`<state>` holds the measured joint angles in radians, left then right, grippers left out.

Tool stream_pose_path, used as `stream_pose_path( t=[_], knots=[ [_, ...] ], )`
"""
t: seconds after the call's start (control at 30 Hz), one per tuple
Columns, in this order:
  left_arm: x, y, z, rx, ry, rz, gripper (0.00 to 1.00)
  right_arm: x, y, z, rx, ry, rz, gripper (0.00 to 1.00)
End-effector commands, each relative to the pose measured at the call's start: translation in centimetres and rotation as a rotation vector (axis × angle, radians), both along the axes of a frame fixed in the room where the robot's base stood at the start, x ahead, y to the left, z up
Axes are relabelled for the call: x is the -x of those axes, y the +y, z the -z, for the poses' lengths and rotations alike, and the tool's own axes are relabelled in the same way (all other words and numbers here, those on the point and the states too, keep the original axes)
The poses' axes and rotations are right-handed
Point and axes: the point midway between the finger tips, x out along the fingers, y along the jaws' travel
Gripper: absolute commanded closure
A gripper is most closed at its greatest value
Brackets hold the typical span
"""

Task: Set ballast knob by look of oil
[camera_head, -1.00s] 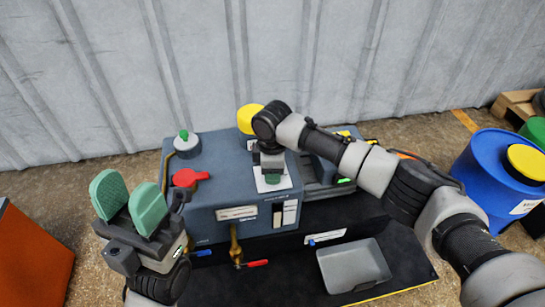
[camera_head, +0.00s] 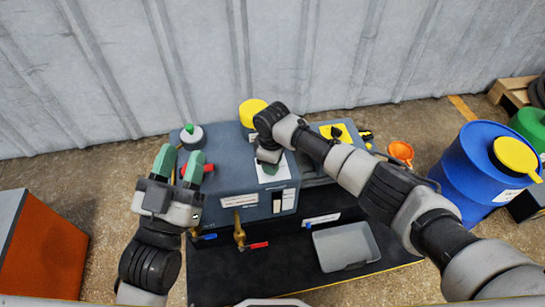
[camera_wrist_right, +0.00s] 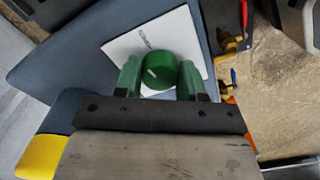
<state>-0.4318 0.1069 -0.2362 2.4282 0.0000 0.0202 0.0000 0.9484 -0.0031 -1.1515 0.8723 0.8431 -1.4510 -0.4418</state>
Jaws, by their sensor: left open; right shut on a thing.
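The green ballast knob (camera_wrist_right: 158,72) sits on a white plate (camera_wrist_right: 188,30) on top of the blue-grey pump. It has a pale mark on its face. In the right wrist view my right gripper (camera_wrist_right: 160,78) has its green fingers on both sides of the knob. In the head view the right gripper (camera_head: 270,160) hides most of the knob, above the plate (camera_head: 280,169). A narrow light-and-dark panel (camera_head: 284,201) is on the pump's front; the oil's look is too small to tell. My left gripper (camera_head: 181,157) is open and empty at the pump's left end.
A red handle (camera_head: 206,168), a grey cap with green top (camera_head: 192,136) and a yellow cap (camera_head: 252,111) are on the pump. Valves with blue and red levers (camera_head: 256,245) stick out in front. A grey tray (camera_head: 346,247) lies on the dark base; a blue drum (camera_head: 478,170) stands right.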

Motion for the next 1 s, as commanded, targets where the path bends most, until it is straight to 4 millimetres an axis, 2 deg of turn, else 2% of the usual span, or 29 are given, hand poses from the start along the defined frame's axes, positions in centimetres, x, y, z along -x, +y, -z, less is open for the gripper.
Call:
stream_pose_path(
  t=[0.2, 0.5, 0.7, 1.0],
  knots=[
    [-0.8, 0.4, 3.2, -0.077, 0.283, -0.018, 0.57, 0.2, 0.1, -0.2, -0.002, 0.005, 0.088, 0.84],
    [-0.3, 1.3, 7.1, -0.154, 0.584, -0.035, 0.57, 0.2, 0.1, -0.1, -0.002, 0.005, 0.194, 0.84],
    [0.3, 1.7, 8.7, -0.182, 0.701, -0.042, 0.57, 0.1, 0.1, 0.0, -0.001, 0.003, 0.239, 0.84],
    [0.7, 1.9, 9.5, -0.196, 0.759, -0.045, 0.57, 0.1, 0.1, 0.0, -0.001, 0.001, 0.26, 0.84]
  ],
)
